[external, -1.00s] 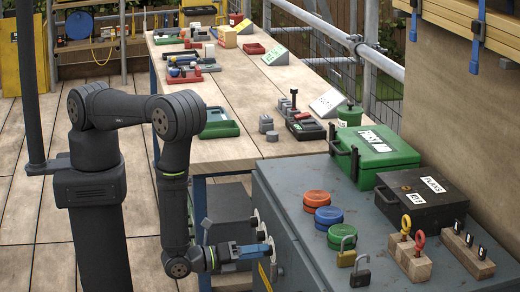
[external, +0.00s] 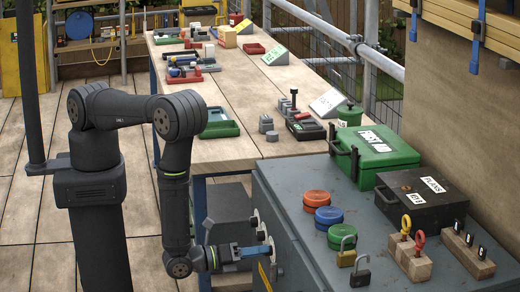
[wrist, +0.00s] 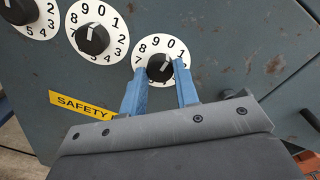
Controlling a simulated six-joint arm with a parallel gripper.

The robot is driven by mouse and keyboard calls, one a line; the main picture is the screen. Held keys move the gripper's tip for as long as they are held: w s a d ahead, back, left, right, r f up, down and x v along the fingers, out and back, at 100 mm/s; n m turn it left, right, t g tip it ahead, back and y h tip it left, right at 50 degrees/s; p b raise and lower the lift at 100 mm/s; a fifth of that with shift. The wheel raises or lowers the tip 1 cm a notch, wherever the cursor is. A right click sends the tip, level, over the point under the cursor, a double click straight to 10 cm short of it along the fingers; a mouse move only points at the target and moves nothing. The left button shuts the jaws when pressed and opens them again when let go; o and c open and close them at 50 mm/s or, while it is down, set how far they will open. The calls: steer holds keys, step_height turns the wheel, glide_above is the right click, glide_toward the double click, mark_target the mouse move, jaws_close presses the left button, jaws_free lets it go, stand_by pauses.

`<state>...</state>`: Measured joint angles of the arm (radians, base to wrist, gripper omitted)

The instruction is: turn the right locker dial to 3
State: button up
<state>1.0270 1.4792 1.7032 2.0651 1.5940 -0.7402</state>
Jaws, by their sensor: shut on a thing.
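The right locker dial (wrist: 148,78) is a white numbered disc with a black knob (wrist: 160,67). It is the lowest of the three dials in the wrist view. My gripper (wrist: 159,80) has its two blue fingers on either side of this knob and is shut on it. The digits 7, 8, 9, 0 and 1 show above the knob; the fingers hide the others. The white mark on the knob points up, roughly towards 0. In the external view my gripper (external: 262,250) reaches the locker front, and the dial is mostly hidden behind the fingers.
The middle dial (wrist: 113,22) and the left dial (wrist: 48,22) sit beside it on the grey locker front. A yellow safety label (wrist: 82,105) is below them. The locker top (external: 300,240) holds coloured discs (external: 317,198), padlocks and boxes.

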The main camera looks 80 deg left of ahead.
steer(key=shift+f+m+t+h, duration=0.15)
steer(key=shift+m+h, duration=0.2)
steer(key=shift+m, duration=4.9)
steer(key=shift+m+t+h, duration=0.15)
steer(key=shift+m+h, duration=0.2)
steer(key=shift+m, duration=4.9)
steer(key=o, duration=1)
steer(key=shift+s, duration=0.1)
steer(key=s, duration=1.7)
steer(key=shift+s+a+f, duration=0.15)
steer(key=shift+a+f, duration=0.05)
steer(key=shift+f, duration=0.15)
